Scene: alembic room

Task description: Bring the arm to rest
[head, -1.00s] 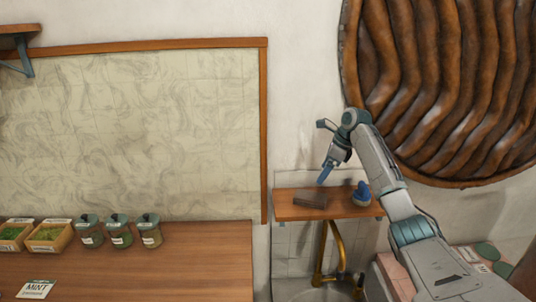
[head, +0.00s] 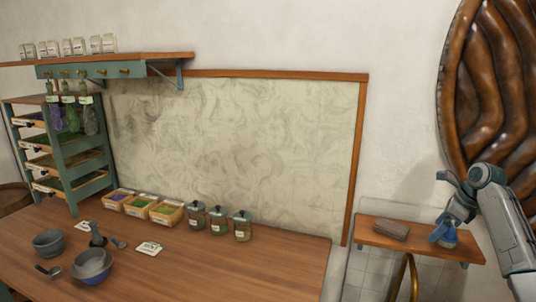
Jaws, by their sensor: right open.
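My right arm comes in from the right edge, grey with teal joints. Its gripper (head: 441,226) points down over the small wooden shelf (head: 418,246) on the right wall. The jaws are open, with no object seen between them. The fingers overlap a blue object (head: 449,242) on that shelf in the picture; I cannot tell whether they touch it. My left gripper is out of view.
A brown block (head: 392,229) lies on the small shelf, with a brass tap (head: 403,278) below. The big ribbed brown wall piece (head: 490,90) is behind my arm. The wooden table (head: 215,263) carries jars (head: 219,219), herb boxes, bowls (head: 92,266) and a drawer rack.

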